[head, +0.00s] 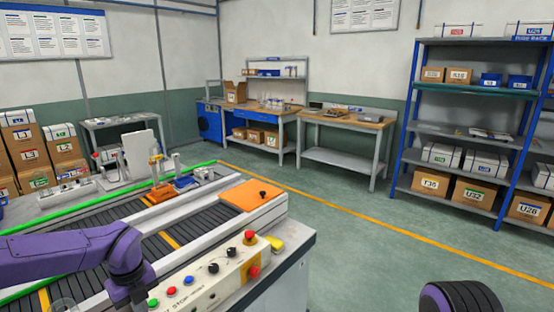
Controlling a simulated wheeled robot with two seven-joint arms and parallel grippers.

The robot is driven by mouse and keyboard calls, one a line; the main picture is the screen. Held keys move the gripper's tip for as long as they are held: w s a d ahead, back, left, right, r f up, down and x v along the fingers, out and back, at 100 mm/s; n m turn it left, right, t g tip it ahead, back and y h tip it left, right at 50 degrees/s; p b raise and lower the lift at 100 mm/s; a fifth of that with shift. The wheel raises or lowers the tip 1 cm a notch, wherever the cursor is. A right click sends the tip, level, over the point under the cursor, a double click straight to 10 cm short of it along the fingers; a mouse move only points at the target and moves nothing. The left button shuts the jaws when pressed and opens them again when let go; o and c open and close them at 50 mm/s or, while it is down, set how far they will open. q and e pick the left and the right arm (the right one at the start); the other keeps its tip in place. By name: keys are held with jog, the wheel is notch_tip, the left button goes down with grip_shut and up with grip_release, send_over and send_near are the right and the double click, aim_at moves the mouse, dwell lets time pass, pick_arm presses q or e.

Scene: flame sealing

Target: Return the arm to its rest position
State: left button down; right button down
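My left arm (70,255), purple, comes in from the left over the near end of the conveyor bench. It bends down at a joint beside the control panel (210,275). The dark part below that joint runs to the bottom edge, and no gripper fingers can be made out. A purple and black ribbed part of my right arm (460,298) shows at the bottom right, over the floor. My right gripper is outside the picture.
The conveyor (100,222) has an orange end cover (245,197). The panel carries coloured buttons, black knobs and a red emergency stop (250,237). Boxes (63,145) are stacked at left. Workbenches stand at the back and a blue shelf rack (475,90) at right. The floor (360,240) between is clear.

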pick_arm(q)
jog(key=s+a+f+m+t+y+b, duration=0.1)
jog(key=s+a+f+m+y, duration=0.1)
jog(key=s+f+m+y, duration=0.5)
jog(key=s+a+f+m+y, duration=0.15)
jog(key=s+f+m, duration=0.35)
jog(key=f+m, duration=0.6)
jog(key=s+d+f+m+h, duration=0.1)
jog(key=s+f+m, duration=0.2)
jog(key=s+m, duration=0.3)
jog(key=s+d+f+m+t+h+b, duration=0.1)
jog(key=s+d+f+m+h, duration=0.1)
jog(key=s+m, duration=0.4)
jog(key=s+d+f+m+t+h, duration=0.1)
jog(key=s+d+f+m+h, duration=0.1)
jog(key=s+f+m, duration=0.2)
jog(key=s+m, duration=0.3)
jog(key=m, duration=0.2)
jog(key=shift+f, duration=0.3)
pick_arm(e)
jog(key=shift+s+f, duration=0.2)
jog(key=shift+f, duration=1)
pick_arm(q)
jog(key=shift+w+d, duration=0.1)
